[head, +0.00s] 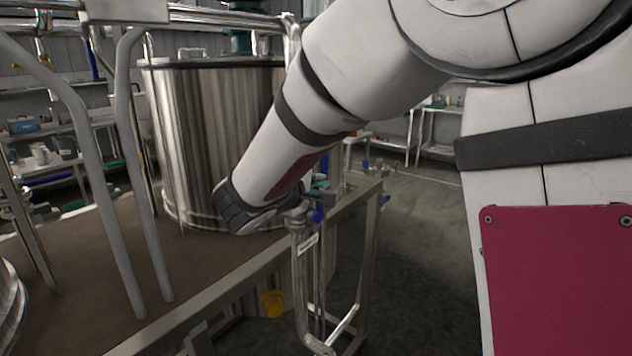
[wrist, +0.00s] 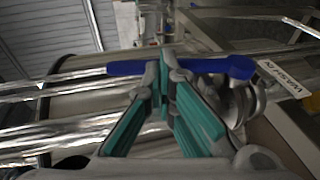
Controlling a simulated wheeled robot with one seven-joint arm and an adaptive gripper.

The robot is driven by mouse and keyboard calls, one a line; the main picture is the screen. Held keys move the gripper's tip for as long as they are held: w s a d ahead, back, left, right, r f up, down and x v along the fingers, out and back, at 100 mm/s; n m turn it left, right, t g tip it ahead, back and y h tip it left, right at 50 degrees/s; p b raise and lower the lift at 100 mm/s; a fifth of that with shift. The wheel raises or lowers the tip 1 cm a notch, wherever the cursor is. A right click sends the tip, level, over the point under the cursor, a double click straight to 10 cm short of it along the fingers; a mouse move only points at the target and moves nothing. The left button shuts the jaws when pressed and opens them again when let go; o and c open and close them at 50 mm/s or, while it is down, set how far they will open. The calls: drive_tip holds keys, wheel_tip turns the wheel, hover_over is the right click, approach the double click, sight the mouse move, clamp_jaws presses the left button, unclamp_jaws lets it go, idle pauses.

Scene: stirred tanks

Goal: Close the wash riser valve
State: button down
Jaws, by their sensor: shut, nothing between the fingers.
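The wash riser valve has a blue lever handle (wrist: 215,65), which runs nearly level across the wrist view. In the head view the blue handle (head: 318,213) shows at the end of my arm, on top of the steel riser pipe. My gripper (wrist: 164,78) has teal pads and its fingertips are together at the middle of the handle, covering part of it. I cannot tell whether they touch it. In the head view my wrist hides most of the gripper.
A large steel tank (head: 205,130) stands on the brown platform just behind my wrist. Grey bent rails (head: 128,150) rise at the left. Open floor (head: 420,250) lies to the right.

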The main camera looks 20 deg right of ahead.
drive_tip(key=shift+w+d, duration=0.1)
drive_tip(key=shift+d, duration=0.1)
drive_tip(key=w+d+f+m+g+y+p, duration=0.1)
drive_tip(key=w+d+f+g+y+p, duration=0.3)
drive_tip(key=d+g+y, duration=0.4)
drive_tip(key=w+f+y, duration=0.1)
drive_tip(key=w+y, duration=0.1)
drive_tip(key=shift+f+m+g+y, duration=0.3)
idle(0.5)
drive_tip(key=shift+f, duration=0.15)
idle(0.5)
